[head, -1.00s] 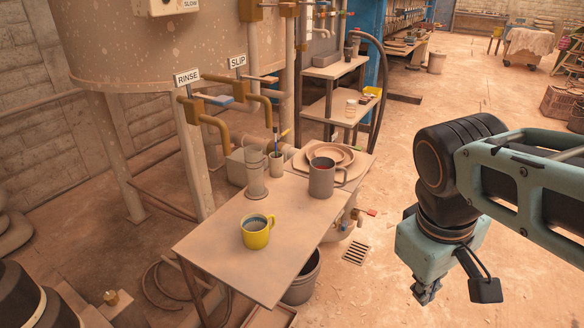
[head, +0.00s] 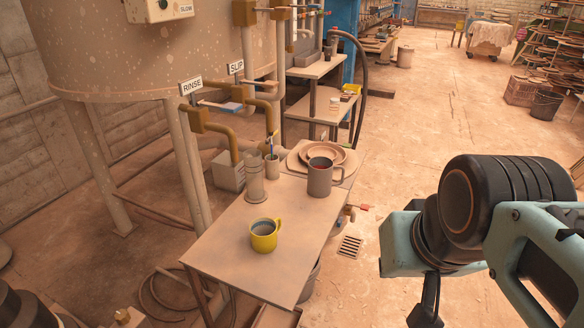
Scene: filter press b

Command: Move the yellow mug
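The yellow mug (head: 263,238) stands upright on the near part of a tan table, apart from the other items. Its handle points right and slightly away, and its inside looks grey-blue. My arm is at the right of the head view, over the floor and well clear of the table. The fingers of my gripper do not show; only the teal wrist block and a dark part below it are visible, running to the bottom edge. Nothing touches the mug.
Pipes and a large tank (head: 150,50) stand behind. Open floor lies right of the table, with a drain grate (head: 349,247).

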